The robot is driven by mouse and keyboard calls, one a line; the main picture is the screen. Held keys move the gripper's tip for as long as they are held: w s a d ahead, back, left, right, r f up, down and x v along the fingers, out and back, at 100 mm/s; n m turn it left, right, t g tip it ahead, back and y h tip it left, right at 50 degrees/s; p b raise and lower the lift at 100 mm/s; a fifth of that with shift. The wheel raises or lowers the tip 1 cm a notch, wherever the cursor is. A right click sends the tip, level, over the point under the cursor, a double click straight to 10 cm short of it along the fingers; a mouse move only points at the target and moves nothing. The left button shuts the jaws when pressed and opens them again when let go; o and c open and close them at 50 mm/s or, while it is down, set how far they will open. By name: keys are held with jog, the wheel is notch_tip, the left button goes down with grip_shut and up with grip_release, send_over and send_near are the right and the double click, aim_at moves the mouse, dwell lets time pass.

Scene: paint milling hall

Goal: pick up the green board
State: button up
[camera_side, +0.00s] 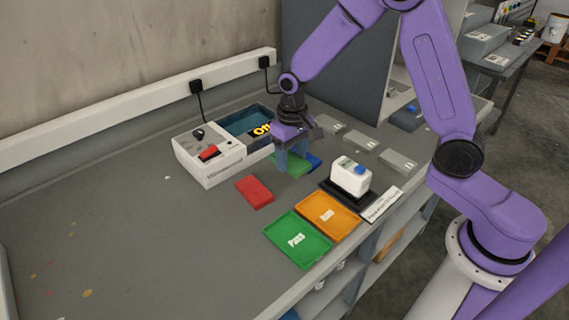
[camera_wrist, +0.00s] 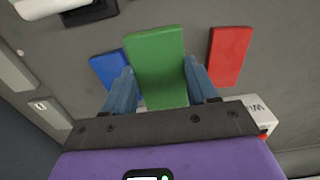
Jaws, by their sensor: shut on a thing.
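The green board (camera_wrist: 157,65) is a flat rectangular slab between the two blue fingers of my gripper (camera_wrist: 161,88) in the wrist view. My gripper is shut on it by its long edges. In the side view the green board (camera_side: 291,164) shows behind and beside the fingers of my gripper (camera_side: 292,163), near the grey bench top. I cannot tell whether it touches the bench. A blue board (camera_wrist: 110,70) lies to its left in the wrist view, and a red board (camera_wrist: 230,56) to its right.
In the side view a green tray (camera_side: 276,234) and an orange tray (camera_side: 347,231) stand at the bench's front edge. A white container (camera_side: 350,178) stands on a black base. A white device (camera_side: 214,172) with a red switch stands behind. The bench's left part is mostly clear.

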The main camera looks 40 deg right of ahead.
aim_at(300, 164)
jog(key=s+r, duration=0.2)
jog(key=r, duration=0.1)
jog(key=shift+s+d, duration=0.2)
jog(key=shift+s, duration=0.05)
jog(key=s+d+r, duration=0.2)
jog(key=s+r, duration=0.2)
jog(key=s, duration=0.5)
jog(key=w+d+f, duration=0.2)
jog(key=w+d, duration=0.4)
jog(key=w, duration=0.2)
jog(key=s+a+r, duration=0.2)
jog(key=s+a, duration=0.4)
jog(key=s, duration=0.2)
jog(key=shift+a, duration=0.15)
jog(key=shift+r, duration=0.1)
